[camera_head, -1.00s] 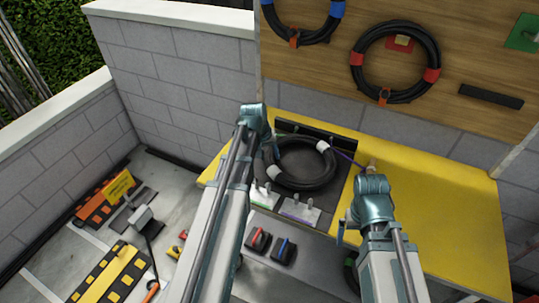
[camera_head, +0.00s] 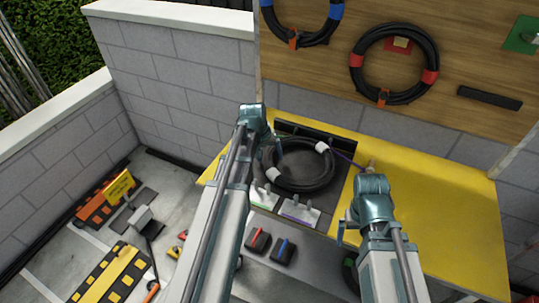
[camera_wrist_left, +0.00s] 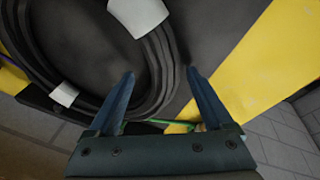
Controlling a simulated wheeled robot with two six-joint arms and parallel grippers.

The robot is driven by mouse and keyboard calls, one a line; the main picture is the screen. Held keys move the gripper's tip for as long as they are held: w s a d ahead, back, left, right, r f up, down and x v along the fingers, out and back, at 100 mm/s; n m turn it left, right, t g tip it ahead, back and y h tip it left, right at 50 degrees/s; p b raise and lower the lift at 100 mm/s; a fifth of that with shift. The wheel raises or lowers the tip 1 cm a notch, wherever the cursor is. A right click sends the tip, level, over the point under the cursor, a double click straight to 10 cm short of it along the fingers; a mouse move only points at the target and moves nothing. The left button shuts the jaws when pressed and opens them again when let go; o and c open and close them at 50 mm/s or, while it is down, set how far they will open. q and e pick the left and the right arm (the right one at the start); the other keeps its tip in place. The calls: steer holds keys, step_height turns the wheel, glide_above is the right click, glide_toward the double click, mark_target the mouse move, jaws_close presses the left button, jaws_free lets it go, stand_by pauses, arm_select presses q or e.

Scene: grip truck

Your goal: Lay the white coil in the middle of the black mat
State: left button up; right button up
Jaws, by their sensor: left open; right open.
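The white coil (camera_head: 321,147) is a black cable ring with white bands. It lies roughly flat on the black mat (camera_head: 342,190) on the yellow bench, around the mat's middle. My left gripper (camera_head: 279,150) is open at the coil's left side. In the left wrist view my left fingers (camera_wrist_left: 160,73) stand apart, beside and partly over the coil's outer strands (camera_wrist_left: 160,55), with dark mat beyond. My right gripper (camera_head: 343,228) is open and empty near the bench's front edge, right of the mat.
Small white blocks (camera_head: 298,212) stand at the mat's front, and a dark raised bar (camera_head: 305,132) at its back. A red-banded coil (camera_head: 432,75) and a blue-banded coil (camera_head: 336,9) hang on the wooden board. The yellow bench top (camera_head: 450,205) is clear at right.

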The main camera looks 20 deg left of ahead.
arm_select(q)
steer(key=p+v, duration=1.2)
steer(key=v, duration=0.1)
steer(key=b+x, duration=1.3)
steer(key=shift+f, duration=0.25)
steer(key=shift+r, duration=0.2)
steer(key=p+v, duration=1.3)
steer(key=v, duration=0.1)
steer(key=b+x, duration=1.3)
steer(key=x, duration=0.1)
steer(key=shift+f, duration=0.4)
step_height(320, 180, up, 10)
steer(key=p, duration=0.9)
steer(key=shift+w+f, duration=0.1)
steer(key=shift+f, duration=0.1)
